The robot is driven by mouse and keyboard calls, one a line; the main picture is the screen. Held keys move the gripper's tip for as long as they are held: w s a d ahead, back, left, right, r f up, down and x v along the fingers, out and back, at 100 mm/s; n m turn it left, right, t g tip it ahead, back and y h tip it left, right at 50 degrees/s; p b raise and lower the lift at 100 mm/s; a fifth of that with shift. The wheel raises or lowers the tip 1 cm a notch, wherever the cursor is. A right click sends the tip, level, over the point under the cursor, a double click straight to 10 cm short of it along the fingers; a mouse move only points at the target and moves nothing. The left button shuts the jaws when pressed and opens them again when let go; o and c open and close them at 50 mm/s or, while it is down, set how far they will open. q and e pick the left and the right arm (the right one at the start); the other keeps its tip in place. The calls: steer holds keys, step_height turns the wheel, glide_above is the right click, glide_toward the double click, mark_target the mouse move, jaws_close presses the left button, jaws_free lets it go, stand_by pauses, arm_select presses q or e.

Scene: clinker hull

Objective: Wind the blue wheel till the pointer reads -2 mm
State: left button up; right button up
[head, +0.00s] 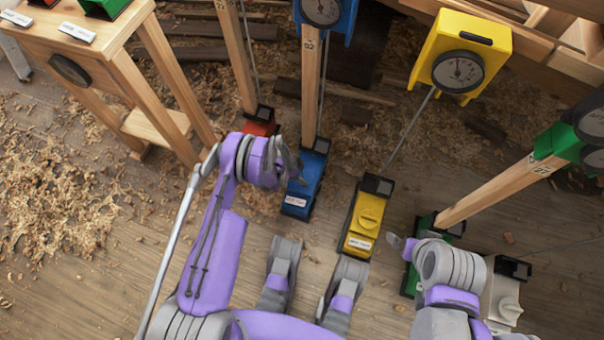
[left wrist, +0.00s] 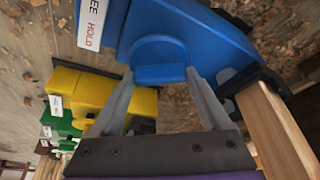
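The blue wheel (left wrist: 158,55), a round knob with a raised bar, sits on a blue block (head: 304,185) at the foot of a wooden post. In the head view the wheel is hidden behind my left gripper (head: 291,165).
A yellow block with its own knob (head: 369,212) stands right of the blue one, under a yellow gauge (head: 460,50). A red block (head: 262,122) is to the left. A green block (head: 410,280) is near my right arm. A wooden stand (head: 110,60) is upper left; shavings cover the floor.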

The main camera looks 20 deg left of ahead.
arm_select(q)
steer(key=c, duration=0.6)
steer(key=shift+n, duration=0.3)
steer(key=o, duration=1.2)
steer(key=p+v, duration=0.3)
steer(key=v, duration=0.7)
steer(key=shift+s+r, duration=0.15)
steer(key=shift+r, duration=0.2)
steer(key=shift+a, duration=0.1)
